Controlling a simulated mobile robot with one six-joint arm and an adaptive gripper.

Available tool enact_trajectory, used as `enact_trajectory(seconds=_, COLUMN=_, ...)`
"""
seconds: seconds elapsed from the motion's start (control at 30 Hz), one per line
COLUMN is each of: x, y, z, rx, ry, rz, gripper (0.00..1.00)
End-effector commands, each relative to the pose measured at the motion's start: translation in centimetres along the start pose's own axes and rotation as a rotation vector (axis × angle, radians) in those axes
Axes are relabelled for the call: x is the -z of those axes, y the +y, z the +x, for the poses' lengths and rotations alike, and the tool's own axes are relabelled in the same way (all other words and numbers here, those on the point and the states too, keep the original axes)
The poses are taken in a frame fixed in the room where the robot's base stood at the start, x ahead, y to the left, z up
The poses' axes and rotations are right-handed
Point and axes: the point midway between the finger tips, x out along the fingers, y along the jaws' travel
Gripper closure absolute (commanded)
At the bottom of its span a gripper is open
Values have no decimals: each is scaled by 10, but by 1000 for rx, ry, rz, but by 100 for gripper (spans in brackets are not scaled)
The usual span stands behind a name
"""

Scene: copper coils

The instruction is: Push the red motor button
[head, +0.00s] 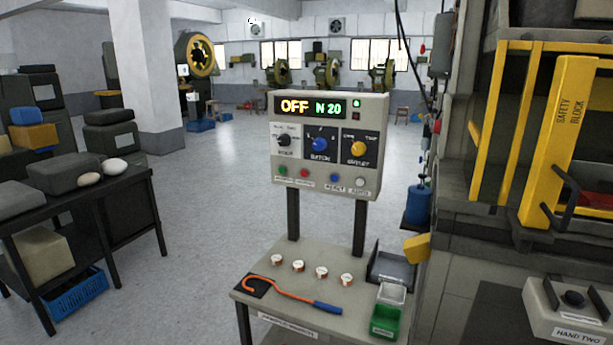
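A grey control panel (328,190) stands on two dark posts above a small bench. Its display (310,106) reads "OFF N 20". A red button (304,173) sits in the panel's bottom row, between a green button (283,170) and a blue button (334,177). The label below the red button is too small to read. A white button (361,182) is at the right end of the row. Three knobs, black, blue and yellow, sit above the buttons. My gripper is not in view.
The bench (262,301) holds several small coils, an orange hook (270,287) with a blue handle and a green bin (385,320). A large press with a yellow safety block (560,140) stands close on the right. A dark table (130,190) is at left. Open floor (215,220) lies between.

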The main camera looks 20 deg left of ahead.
Motion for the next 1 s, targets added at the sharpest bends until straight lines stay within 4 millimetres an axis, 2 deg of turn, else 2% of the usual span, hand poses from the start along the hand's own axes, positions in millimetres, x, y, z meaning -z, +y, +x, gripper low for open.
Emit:
enact_trajectory(seconds=0.07, x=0, y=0, z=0, rx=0, ry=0, rz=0, gripper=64)
enact_trajectory(seconds=0.6, x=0, y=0, z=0, rx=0, ry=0, rz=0, gripper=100)
enact_trajectory(seconds=1.0, x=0, y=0, z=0, rx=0, ry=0, rz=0, gripper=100)
